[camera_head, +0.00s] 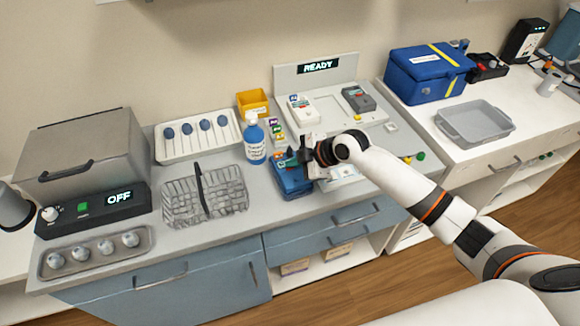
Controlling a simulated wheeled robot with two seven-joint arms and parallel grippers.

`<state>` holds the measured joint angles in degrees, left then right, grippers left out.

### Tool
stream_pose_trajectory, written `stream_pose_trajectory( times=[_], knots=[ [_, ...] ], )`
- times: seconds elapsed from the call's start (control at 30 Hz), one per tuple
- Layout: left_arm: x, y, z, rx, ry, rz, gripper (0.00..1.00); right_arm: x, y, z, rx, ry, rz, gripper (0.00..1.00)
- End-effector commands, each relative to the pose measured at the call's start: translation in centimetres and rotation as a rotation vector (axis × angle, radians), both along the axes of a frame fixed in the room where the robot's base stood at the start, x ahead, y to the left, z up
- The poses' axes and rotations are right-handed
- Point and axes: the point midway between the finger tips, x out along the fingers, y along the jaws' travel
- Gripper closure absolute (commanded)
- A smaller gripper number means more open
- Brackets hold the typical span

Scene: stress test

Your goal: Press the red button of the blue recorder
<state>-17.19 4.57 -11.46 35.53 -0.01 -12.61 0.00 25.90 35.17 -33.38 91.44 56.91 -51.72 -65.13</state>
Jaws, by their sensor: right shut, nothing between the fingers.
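The blue recorder (292,184) lies on the counter near its front edge, right of the blue-labelled bottle. My right gripper (296,156) is over the far part of the recorder, with its arm coming in from the right. Its fingers are shut and empty. The gripper covers part of the recorder's top, and I cannot make out the red button clearly. Whether the fingertips touch the recorder cannot be told from this view. My left gripper is out of view.
A bottle (254,142) stands close left of the recorder, and a wire basket (205,197) further left. A white device (340,180) sits right of the recorder, partly under my arm. Behind are a white unit (301,109), a grey unit (358,98) and a READY panel (318,68).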

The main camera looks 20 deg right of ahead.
Motion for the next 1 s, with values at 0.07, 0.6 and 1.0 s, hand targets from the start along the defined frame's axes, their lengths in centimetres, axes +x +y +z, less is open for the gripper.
stream_pose_trajectory(
  times=[0.07,0.6,1.0],
  knots=[
    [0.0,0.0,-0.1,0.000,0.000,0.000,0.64,0.0,0.0,-0.2,-0.001,0.001,0.000,1.00],
    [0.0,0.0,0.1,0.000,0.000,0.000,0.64,0.0,0.0,0.0,-0.002,0.002,0.000,1.00],
    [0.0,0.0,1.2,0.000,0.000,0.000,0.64,0.0,-0.1,1.5,-0.001,0.002,0.000,1.00]
  ],
)
